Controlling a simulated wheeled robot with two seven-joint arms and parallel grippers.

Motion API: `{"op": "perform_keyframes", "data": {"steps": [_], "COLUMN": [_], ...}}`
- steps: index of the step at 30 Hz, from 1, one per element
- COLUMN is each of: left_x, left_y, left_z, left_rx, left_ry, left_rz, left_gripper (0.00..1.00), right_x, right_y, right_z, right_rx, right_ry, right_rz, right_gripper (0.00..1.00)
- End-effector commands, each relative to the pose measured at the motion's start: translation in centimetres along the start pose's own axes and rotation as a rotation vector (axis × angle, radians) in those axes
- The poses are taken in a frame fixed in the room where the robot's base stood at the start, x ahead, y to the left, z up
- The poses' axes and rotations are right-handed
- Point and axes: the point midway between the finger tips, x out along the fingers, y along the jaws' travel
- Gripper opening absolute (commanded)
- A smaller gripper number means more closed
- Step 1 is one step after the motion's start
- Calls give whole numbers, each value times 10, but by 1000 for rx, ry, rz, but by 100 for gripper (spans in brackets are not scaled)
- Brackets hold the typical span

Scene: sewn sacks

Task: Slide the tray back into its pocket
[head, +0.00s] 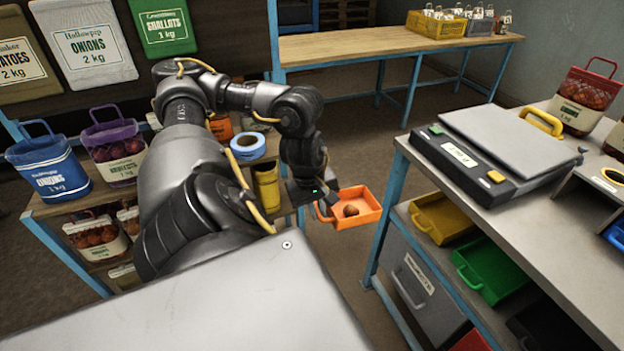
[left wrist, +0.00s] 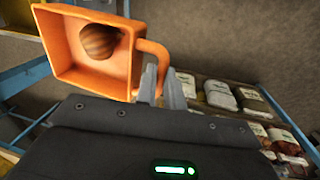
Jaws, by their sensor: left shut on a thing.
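An orange tray (head: 362,218) hangs in the air over the gap between the left bench and the right bench. A round brown onion-like item (head: 351,210) lies in it. My left gripper (head: 325,208) is shut on the tray's handle at its left side. In the left wrist view the orange tray (left wrist: 75,60) shows with its handle between the fingers (left wrist: 163,85), and the brown item (left wrist: 99,41) lies inside near one wall. Yellow (head: 445,215) and green (head: 492,270) trays sit under the right bench. I cannot tell which pocket is the orange tray's. My right gripper is not in view.
A scale (head: 495,150) with a yellow handle stands on the right bench (head: 590,275). The left bench holds a blue bag (head: 47,165), a purple bag (head: 115,150) and blue tape (head: 248,146). The right bench's blue leg (head: 385,225) stands just right of the tray. The floor between is clear.

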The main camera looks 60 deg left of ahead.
Motion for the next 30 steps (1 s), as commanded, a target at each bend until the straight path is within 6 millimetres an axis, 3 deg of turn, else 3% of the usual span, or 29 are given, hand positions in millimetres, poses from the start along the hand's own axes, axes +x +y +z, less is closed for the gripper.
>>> {"op": "perform_keyframes", "data": {"steps": [4,11,19,25,30], "left_x": [17,26,36,32,21], "left_y": [12,21,48,82,106], "left_z": [32,54,102,147,170], "left_rx": [81,148,324,550,701], "left_ry": [-17,-25,-56,-93,-114], "left_rz": [8,6,6,6,6], "left_gripper": [0,0,0,0,0], "right_x": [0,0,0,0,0], "right_y": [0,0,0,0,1], "right_z": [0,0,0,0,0], "right_rx": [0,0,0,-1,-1], "right_ry": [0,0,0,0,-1], "right_rz": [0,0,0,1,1], "right_gripper": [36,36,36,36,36]}}
